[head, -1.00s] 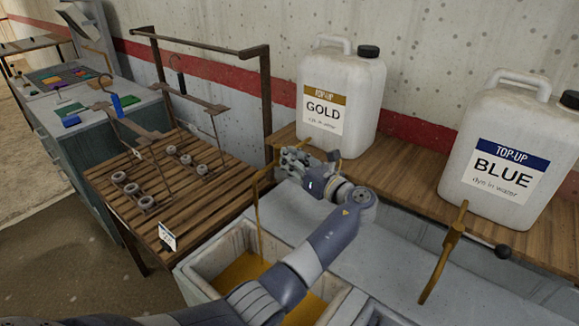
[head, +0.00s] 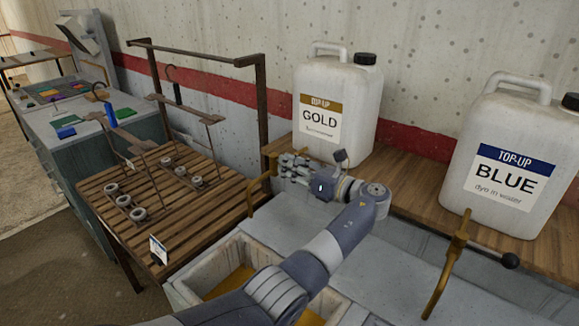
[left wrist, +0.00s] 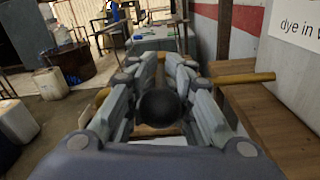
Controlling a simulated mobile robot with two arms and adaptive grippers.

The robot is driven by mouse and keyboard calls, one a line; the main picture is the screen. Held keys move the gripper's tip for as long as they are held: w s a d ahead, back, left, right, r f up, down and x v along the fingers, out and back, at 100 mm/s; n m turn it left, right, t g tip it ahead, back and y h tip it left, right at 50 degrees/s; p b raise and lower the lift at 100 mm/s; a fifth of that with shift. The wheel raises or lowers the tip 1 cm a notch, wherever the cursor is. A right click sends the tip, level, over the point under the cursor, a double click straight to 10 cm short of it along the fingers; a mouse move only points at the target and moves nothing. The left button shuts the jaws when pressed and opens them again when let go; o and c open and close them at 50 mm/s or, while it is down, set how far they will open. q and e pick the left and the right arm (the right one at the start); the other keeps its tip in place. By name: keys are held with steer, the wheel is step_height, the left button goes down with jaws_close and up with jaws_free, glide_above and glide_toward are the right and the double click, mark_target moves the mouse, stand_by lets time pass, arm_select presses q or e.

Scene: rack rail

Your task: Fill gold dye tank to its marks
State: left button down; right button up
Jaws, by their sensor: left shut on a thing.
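My left gripper (head: 285,168) is shut on the black knob of the gold tap's lever, beneath the GOLD jug. In the left wrist view the black knob (left wrist: 159,107) sits between the fingers. The brass gold tap (head: 249,197) points down over the left tank (head: 215,264); no stream shows below it. Gold dye (head: 230,284) lies in that tank, which my arm partly covers. I cannot make out its marks. The white GOLD jug (head: 338,105) stands upright on the wooden shelf. My right gripper is not in view.
A BLUE jug (head: 507,160) stands right of the GOLD one. The blue tap (head: 446,262) has its own black-knobbed lever (head: 510,260). A slatted table (head: 190,225) with wire hangers and small rings stands left of the tanks, with a cabinet (head: 95,150) behind.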

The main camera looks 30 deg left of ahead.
arm_select(q)
steer(key=c, duration=1.7)
jaws_free()
steer(key=shift+f, duration=0.2)
steer(key=shift+w+d, duration=0.1)
steer(key=v, duration=1.2)
